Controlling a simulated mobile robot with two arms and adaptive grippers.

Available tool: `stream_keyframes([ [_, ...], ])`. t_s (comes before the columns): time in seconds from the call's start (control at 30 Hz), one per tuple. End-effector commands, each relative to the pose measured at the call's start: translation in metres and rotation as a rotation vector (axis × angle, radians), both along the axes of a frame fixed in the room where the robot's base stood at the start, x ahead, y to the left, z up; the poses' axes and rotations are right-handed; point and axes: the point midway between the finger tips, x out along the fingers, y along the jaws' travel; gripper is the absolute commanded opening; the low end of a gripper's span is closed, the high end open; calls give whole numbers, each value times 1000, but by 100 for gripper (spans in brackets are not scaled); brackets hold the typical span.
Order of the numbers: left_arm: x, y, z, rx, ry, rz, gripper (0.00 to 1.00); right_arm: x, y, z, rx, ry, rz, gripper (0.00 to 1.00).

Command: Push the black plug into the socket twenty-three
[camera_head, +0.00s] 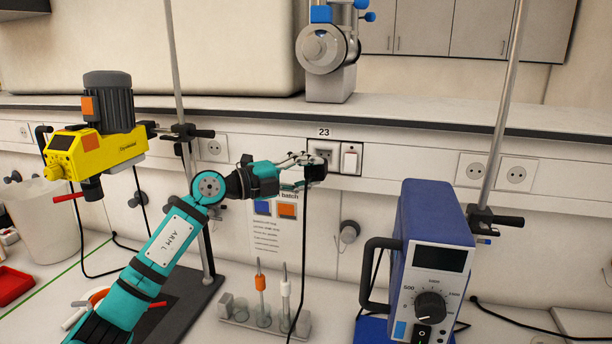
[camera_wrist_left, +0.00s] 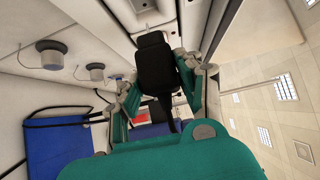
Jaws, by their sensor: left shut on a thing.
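My left gripper (camera_head: 300,173) is shut on the black plug (camera_head: 317,172), just in front of the wall strip below the label 23 (camera_head: 323,132). The socket twenty-three (camera_head: 323,151) sits under that label, partly hidden by the gripper and plug. The black cord (camera_head: 304,235) hangs from the plug to the bench. In the left wrist view the black plug (camera_wrist_left: 156,62) lies between the teal fingers, facing a pale fitting at the top edge. I cannot tell whether plug and socket touch. My right gripper is not in view.
A white switch (camera_head: 350,159) is right beside the socket. Other sockets (camera_head: 511,174) are further right. A blue stirrer (camera_head: 432,250) stands at the right. A tube rack (camera_head: 262,318) is below the gripper. A yellow motor unit (camera_head: 95,150) on a stand is at the left.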

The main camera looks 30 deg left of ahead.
Motion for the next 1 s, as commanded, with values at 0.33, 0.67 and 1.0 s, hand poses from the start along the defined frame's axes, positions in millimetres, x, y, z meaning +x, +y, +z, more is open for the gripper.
stream_keyframes([
  [0.33,17,5,0,2,-1,1,0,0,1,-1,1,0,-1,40],
  [0.67,17,4,1,2,-1,1,0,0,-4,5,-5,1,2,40],
  [1.0,17,4,1,2,-1,1,0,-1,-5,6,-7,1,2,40],
])
